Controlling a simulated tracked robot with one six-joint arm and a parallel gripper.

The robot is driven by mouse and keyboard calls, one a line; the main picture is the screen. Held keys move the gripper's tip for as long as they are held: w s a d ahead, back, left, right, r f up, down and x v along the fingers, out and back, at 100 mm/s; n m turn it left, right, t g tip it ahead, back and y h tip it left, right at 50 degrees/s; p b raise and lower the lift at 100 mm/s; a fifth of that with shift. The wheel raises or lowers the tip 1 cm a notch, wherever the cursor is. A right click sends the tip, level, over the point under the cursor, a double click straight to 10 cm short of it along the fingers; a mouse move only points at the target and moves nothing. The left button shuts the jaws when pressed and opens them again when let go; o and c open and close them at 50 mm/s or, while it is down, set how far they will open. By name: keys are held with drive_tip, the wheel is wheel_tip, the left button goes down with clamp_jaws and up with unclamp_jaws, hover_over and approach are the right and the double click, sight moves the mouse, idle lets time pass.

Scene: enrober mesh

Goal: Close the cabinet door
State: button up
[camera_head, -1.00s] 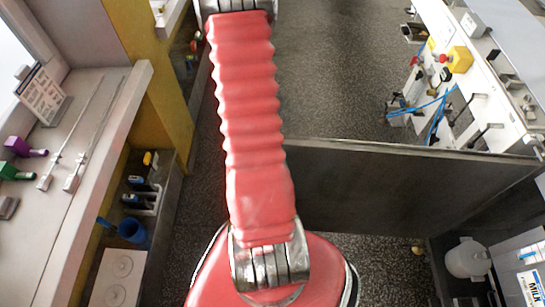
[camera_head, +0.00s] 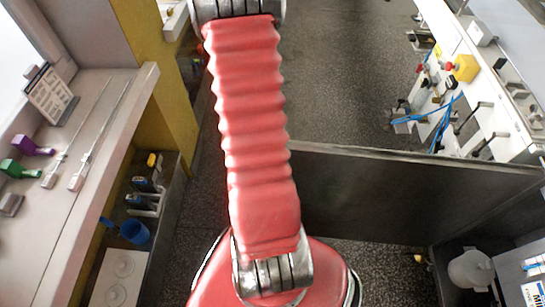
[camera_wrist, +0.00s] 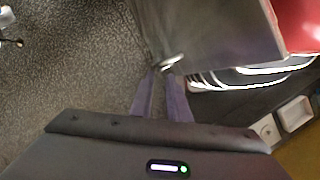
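The cabinet door (camera_head: 385,195) is a dark flat panel standing open across the aisle on the right in the head view. Its right end meets the right-hand cabinet; its left end passes behind my red arm. In the wrist view a dark panel that looks like the same door (camera_wrist: 215,40) fills the upper middle, with a small bright metal piece (camera_wrist: 172,62) at its lower corner. My gripper (camera_wrist: 163,75) has two narrow fingers just below that corner, with a small gap between them and nothing visibly held. Contact with the door cannot be told. The head view does not show the gripper.
A white counter (camera_head: 135,85) and open shelves with a blue cup (camera_head: 133,231) line the left side. A right-hand worktop carries a yellow box (camera_head: 466,68) and blue cables. A white container (camera_head: 470,270) sits low at the right. Speckled floor (camera_head: 345,60) is clear beyond the door.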

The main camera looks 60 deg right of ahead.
drive_tip(key=v, duration=0.6)
drive_tip(key=shift+w+f, duration=0.1)
drive_tip(key=shift+c, duration=0.2)
